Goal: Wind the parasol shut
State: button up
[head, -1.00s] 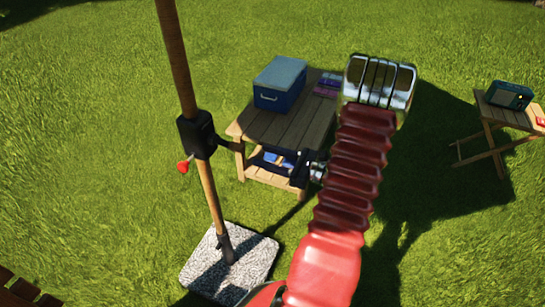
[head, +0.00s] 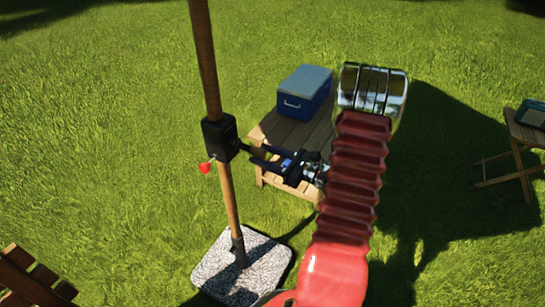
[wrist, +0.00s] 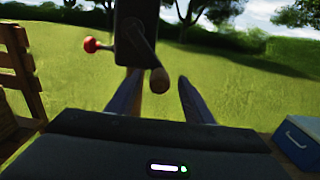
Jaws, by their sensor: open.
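The parasol's wooden pole (head: 206,60) stands upright, carrying a black winding housing (head: 219,138). A red knob (head: 205,168) sticks out at the housing's left; it also shows in the wrist view (wrist: 90,45). In the wrist view a crank arm (wrist: 143,45) hangs down from the housing (wrist: 128,15) and ends in a rounded brown handle (wrist: 159,81). My gripper (head: 257,155) is open, close to the housing's right side. In the wrist view its fingers (wrist: 160,78) stand apart on either side of the handle's end; I cannot tell whether they touch it. The canopy is out of view.
The pole stands in a speckled stone base (head: 215,275). Behind my gripper is a low wooden table (head: 285,130) with a blue cooler (head: 305,92). A folding side table (head: 525,130) is at right, wooden slatted furniture (head: 30,285) at lower left. Open lawn surrounds these.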

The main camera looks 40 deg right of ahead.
jog(key=shift+x, duration=1)
jog(key=shift+c, duration=0.2)
jog(key=shift+d+r, duration=0.1)
jog(key=c, duration=1)
